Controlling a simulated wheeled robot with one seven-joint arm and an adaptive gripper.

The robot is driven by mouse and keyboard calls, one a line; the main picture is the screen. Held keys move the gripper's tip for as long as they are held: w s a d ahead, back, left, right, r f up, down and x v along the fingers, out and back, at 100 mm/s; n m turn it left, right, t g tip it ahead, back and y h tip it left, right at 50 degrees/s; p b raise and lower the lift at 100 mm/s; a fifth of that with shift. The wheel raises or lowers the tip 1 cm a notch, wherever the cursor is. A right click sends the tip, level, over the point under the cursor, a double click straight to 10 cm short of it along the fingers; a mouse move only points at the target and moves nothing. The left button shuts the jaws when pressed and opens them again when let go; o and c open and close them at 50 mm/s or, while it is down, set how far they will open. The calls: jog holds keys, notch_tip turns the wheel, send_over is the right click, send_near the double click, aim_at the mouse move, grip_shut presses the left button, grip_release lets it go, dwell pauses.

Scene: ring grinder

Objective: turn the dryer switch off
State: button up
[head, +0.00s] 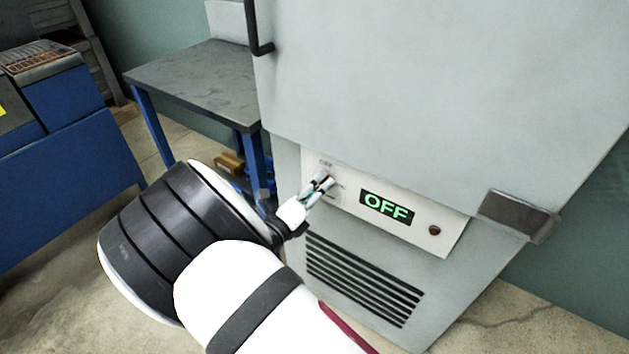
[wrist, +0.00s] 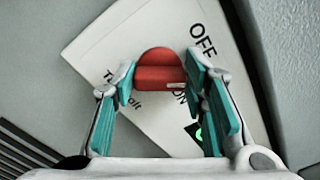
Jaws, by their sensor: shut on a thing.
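The dryer (head: 430,90) is a large grey cabinet with a pale control panel (head: 447,231) low on its front. The display (head: 387,207) on the panel reads OFF in green letters. In the wrist view the red switch knob (wrist: 160,72) sits on the panel (wrist: 105,55), with OFF and a partly hidden ON printed beside it. My gripper (wrist: 160,82) is shut on the red knob, one teal-padded finger on each side. In the head view my gripper (head: 322,185) is at the panel's left end and hides most of the knob.
A dark-topped table (head: 200,80) with blue legs stands left of the dryer. A blue cabinet (head: 65,160) is farther left. A vent grille (head: 360,280) lies below the panel, and a latch (head: 515,212) juts out at its right. A black door handle (head: 258,30) is above.

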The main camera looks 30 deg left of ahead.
jog(key=shift+a+f+n+p, duration=0.15)
jog(key=shift+n+p, duration=1.2)
jog(key=shift+n, duration=2.15)
jog(key=shift+f, duration=0.1)
jog(key=o, duration=1.2)
jog(key=shift+c, duration=0.2)
jog(key=s, duration=1.2)
jog(key=shift+a, duration=0.4)
